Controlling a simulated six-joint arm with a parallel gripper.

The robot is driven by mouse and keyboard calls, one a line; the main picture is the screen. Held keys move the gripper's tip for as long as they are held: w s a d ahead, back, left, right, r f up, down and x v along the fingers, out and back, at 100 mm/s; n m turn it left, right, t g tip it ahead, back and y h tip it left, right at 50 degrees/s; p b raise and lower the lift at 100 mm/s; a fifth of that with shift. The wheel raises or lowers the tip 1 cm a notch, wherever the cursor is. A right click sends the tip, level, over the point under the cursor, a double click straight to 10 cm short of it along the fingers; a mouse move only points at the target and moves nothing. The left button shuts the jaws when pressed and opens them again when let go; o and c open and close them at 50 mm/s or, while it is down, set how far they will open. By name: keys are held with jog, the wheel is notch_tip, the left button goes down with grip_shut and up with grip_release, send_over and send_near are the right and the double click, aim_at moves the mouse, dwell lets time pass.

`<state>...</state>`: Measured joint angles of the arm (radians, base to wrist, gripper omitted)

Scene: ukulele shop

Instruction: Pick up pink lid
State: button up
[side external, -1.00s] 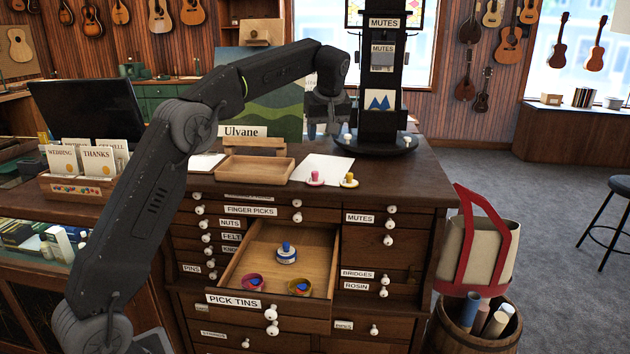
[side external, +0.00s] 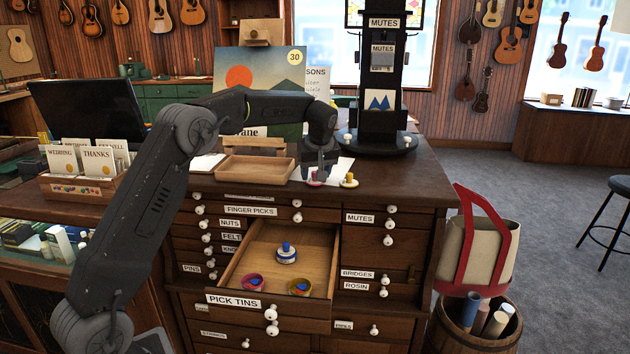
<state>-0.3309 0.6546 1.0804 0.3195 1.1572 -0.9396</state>
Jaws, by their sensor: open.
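The pink lid (side external: 315,182) sits on the cabinet top at the front edge of a white sheet, and its upper part is hidden by my gripper. My gripper (side external: 317,174) points down right over the lid with its fingers open. I cannot tell whether the fingers touch the lid. A yellow lid (side external: 349,181) stands close by on the right.
An empty wooden tray (side external: 253,172) lies left of my gripper. The black mutes stand (side external: 380,140) rises behind on the right. A card box (side external: 85,185) and a dark monitor (side external: 88,108) are at the left. The cabinet top right of the yellow lid is clear.

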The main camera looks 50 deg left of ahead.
jog(key=shift+c, duration=0.3)
grip_shut()
jog(key=shift+r, duration=0.1)
